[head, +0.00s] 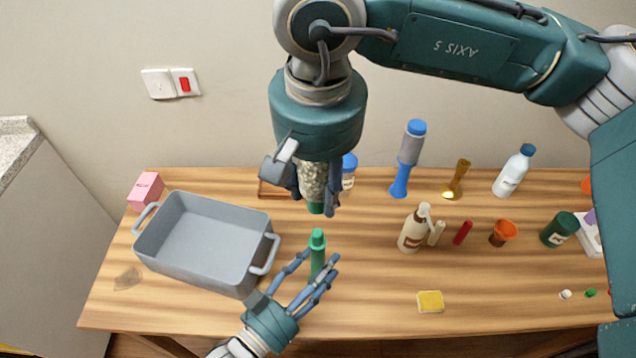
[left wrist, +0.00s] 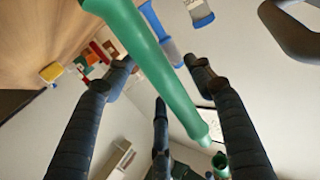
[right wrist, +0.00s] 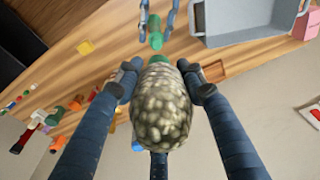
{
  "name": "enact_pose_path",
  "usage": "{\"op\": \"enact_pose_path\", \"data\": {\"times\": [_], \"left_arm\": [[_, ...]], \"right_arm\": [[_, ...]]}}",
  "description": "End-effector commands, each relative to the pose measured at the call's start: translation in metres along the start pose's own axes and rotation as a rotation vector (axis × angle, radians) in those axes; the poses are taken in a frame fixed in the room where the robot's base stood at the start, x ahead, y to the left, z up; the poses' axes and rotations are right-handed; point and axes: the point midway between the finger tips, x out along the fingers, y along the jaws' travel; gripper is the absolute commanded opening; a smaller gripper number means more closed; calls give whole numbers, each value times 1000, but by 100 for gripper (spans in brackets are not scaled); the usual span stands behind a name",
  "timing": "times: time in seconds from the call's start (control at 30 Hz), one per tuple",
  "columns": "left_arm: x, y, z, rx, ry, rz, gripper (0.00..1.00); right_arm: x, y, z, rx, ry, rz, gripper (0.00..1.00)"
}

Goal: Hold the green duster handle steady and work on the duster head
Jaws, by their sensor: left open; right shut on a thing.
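The green duster handle (head: 318,254) stands upright on the table, apart from the duster head. My left gripper (head: 308,284) is open, its fingers spread around the lower part of the handle. In the left wrist view the handle (left wrist: 160,75) crosses between the open fingers. My right gripper (head: 314,190) is shut on the mottled grey-beige duster head (head: 313,180) and holds it above the handle. The head's green collar (head: 315,208) points down. In the right wrist view the fingers press on both sides of the duster head (right wrist: 162,108).
A grey bin (head: 200,245) stands left of the handle, with a pink box (head: 146,190) behind it. The table between handle and sponge is clear.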

Motion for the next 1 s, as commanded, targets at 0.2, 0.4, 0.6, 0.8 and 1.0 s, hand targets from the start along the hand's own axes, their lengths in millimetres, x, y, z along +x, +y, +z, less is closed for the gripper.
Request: {"op": "enact_pose_path", "data": {"times": [0.2, 0.4, 0.6, 0.8, 1.0], "left_arm": [[-8, 0, 1, 0, -2, 0, 54], [-43, 0, 2, -1, -6, 1, 54], [-86, 0, 2, 0, -5, 1, 54], [-113, 0, 1, 0, -2, 0, 54], [-120, 0, 0, 0, 0, 0, 54]], "right_arm": [[0, 0, 0, 0, 0, 0, 14], [0, 0, 0, 0, 0, 0, 14], [0, 0, 0, 0, 0, 0, 14], [0, 0, 0, 0, 0, 0, 14], [0, 0, 0, 0, 0, 0, 14]]}}
